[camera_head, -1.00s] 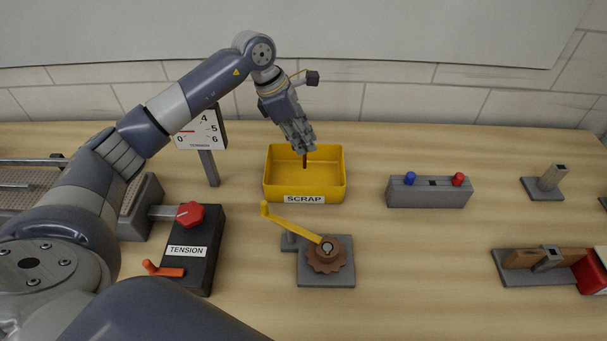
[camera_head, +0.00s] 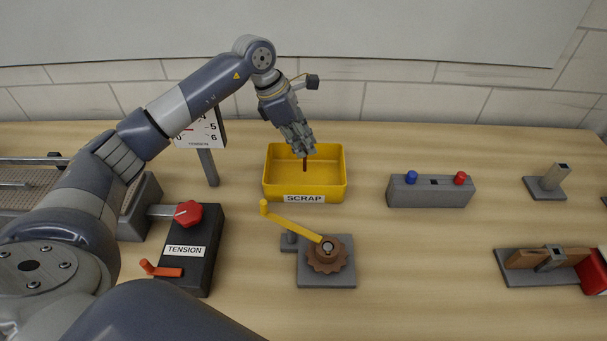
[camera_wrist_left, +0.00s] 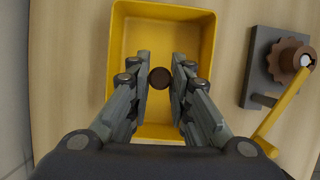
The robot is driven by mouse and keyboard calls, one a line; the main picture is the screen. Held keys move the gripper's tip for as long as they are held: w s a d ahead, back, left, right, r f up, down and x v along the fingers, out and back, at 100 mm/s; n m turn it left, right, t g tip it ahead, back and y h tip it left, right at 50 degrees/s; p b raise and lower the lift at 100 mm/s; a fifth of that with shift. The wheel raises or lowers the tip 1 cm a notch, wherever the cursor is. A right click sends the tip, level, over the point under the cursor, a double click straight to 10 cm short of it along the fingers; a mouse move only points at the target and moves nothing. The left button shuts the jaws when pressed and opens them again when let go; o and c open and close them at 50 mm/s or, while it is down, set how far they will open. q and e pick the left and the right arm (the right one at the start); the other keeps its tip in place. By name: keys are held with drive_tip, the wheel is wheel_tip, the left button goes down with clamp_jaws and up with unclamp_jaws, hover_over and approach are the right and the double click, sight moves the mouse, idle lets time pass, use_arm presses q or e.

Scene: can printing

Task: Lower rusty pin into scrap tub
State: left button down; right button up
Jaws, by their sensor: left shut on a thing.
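The scrap tub (camera_head: 270,188) is a yellow open box with a SCRAP label, in the middle of the bench; its rim (camera_wrist_left: 212,50) also shows in the left wrist view. My left gripper (camera_head: 306,153) is over the tub and points down. It is shut on the rusty pin (camera_head: 305,165), a short dark red-brown rod that hangs upright below the fingertips, inside the tub's outline. In the left wrist view the pin's round end (camera_wrist_left: 159,78) shows between the fingers. I cannot tell whether the pin touches the tub floor. My right gripper is out of view.
A crank with a brown gear (camera_head: 326,254) stands in front of the tub. The black TENSION box (camera_head: 187,255) and a dial gauge (camera_head: 205,132) are to the left. A grey block with blue and red knobs (camera_head: 430,190) is to the right, with bare bench between.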

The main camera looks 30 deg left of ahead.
use_arm(q)
drive_tip(key=shift+f+b, duration=1.35)
drive_tip(key=shift+f, duration=0.45)
idle(0.5)
drive_tip(key=c, duration=1.4)
unclamp_jaws()
drive_tip(key=v, duration=1.2)
